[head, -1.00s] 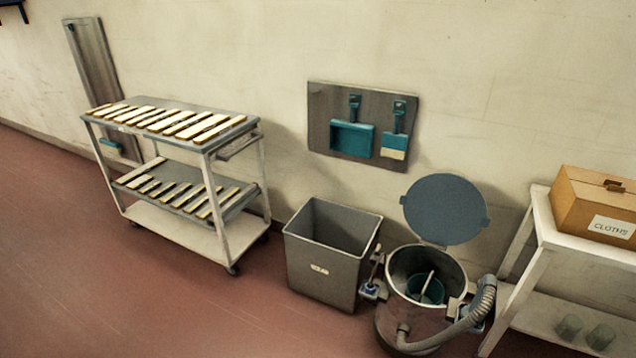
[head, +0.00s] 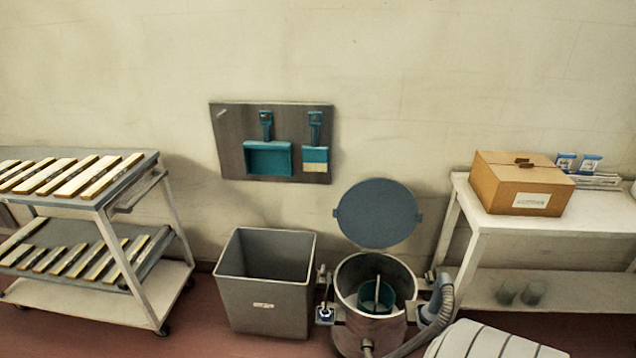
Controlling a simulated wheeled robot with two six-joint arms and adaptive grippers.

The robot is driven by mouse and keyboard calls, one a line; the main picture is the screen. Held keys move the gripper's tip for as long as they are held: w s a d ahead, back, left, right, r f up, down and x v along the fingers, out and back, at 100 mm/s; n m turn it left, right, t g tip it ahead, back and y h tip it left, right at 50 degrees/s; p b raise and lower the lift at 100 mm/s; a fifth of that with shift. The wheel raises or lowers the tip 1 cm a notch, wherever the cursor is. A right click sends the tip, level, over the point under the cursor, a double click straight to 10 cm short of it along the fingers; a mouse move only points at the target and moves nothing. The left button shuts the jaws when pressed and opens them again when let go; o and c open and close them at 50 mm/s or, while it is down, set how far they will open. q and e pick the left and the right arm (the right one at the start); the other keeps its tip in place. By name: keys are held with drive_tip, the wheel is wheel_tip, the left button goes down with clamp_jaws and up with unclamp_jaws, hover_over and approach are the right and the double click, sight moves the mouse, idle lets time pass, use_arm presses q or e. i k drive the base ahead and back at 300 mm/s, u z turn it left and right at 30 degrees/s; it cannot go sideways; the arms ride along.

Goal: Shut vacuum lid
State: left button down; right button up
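The vacuum (head: 343,331) is a round metal canister standing on the floor, low and right of centre in the head view. Its round dark blue-grey lid (head: 378,213) stands open, tilted up behind the rim near the wall. Inside the open drum is a teal inner part (head: 376,296) with a pale stick. A latch (head: 325,313) hangs at the left side and a ribbed grey hose (head: 441,305) runs on the right. Neither of my grippers shows in the head view.
A grey bin (head: 265,285) stands close left of the vacuum. A rack trolley (head: 150,285) with pale bars is at the left. A white table (head: 455,205) with a cardboard box (head: 515,185) is at the right. A striped white object (head: 490,342) is at the bottom edge.

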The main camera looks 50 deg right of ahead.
sight(376, 212)
drive_tip(key=u, duration=0.05)
drive_tip(key=i, duration=2.65)
drive_tip(key=z, duration=3.6)
